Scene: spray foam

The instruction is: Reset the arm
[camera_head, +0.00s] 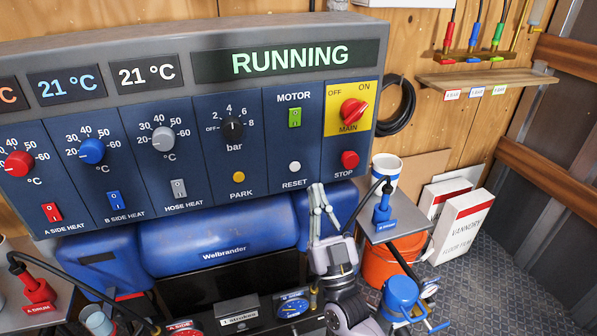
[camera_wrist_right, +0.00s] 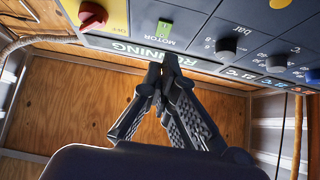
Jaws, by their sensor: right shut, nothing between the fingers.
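My right gripper (camera_head: 318,187) is in front of the machine's control panel (camera_head: 262,160), pointing up, just below and to the right of the white RESET button (camera_head: 295,167). Its fingers are together and hold nothing. In the right wrist view the closed fingertips (camera_wrist_right: 165,64) show below the green motor switch (camera_wrist_right: 164,29), seen upside down, and I cannot tell whether they touch the panel. My left gripper is not in view.
The display (camera_head: 290,59) reads RUNNING. An orange bucket (camera_head: 385,262) and white boxes (camera_head: 465,225) are beyond. Floor at the right is clear.

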